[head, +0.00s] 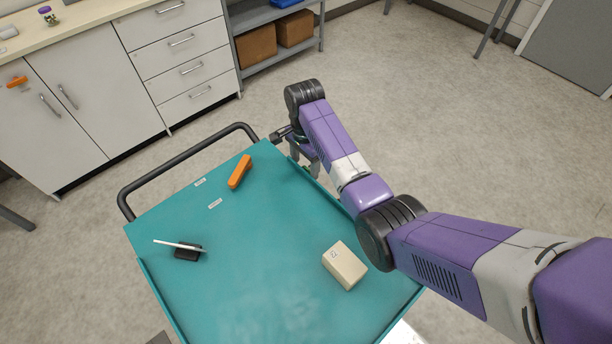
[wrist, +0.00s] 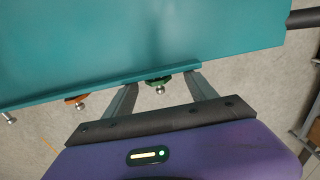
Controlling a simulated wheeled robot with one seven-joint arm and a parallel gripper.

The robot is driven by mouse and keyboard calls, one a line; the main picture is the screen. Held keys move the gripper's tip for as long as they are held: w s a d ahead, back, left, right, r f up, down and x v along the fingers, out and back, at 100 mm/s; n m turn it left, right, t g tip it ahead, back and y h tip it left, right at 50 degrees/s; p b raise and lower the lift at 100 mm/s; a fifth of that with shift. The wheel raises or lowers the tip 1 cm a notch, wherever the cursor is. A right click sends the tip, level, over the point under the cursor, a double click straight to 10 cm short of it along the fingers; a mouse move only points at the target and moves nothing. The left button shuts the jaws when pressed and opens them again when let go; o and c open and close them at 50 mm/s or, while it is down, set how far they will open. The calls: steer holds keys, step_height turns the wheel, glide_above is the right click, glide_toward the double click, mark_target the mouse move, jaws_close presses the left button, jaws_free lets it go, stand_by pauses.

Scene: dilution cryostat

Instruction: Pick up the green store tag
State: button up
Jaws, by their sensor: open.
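The green store tag (wrist: 157,80) shows in the wrist view at the edge of the teal cart top, with a round metal knob at its lower side. My gripper (wrist: 161,80) is open, with one finger on each side of the tag. I see no clear contact between fingers and tag. In the head view my gripper (head: 306,165) is low beside the cart's far right edge, and I cannot make out the green tag there.
An orange tag (wrist: 77,100) sits left along the same cart edge. The teal cart top (head: 240,260) holds an orange tool (head: 240,172), a beige box (head: 344,265) and a black holder (head: 188,253) with a white stick.

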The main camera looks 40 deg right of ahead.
mark_target(306, 169)
steer(key=f, duration=0.5)
steer(key=shift+s+d, duration=0.1)
steer(key=shift+s, duration=0.1)
steer(key=shift+c, duration=0.4)
steer(key=c, duration=1.3)
steer(key=shift+r, duration=0.1)
steer(key=shift+c, duration=0.2)
steer(key=shift+r, duration=0.15)
steer(key=d+b, duration=0.6)
steer(key=d, duration=1.2)
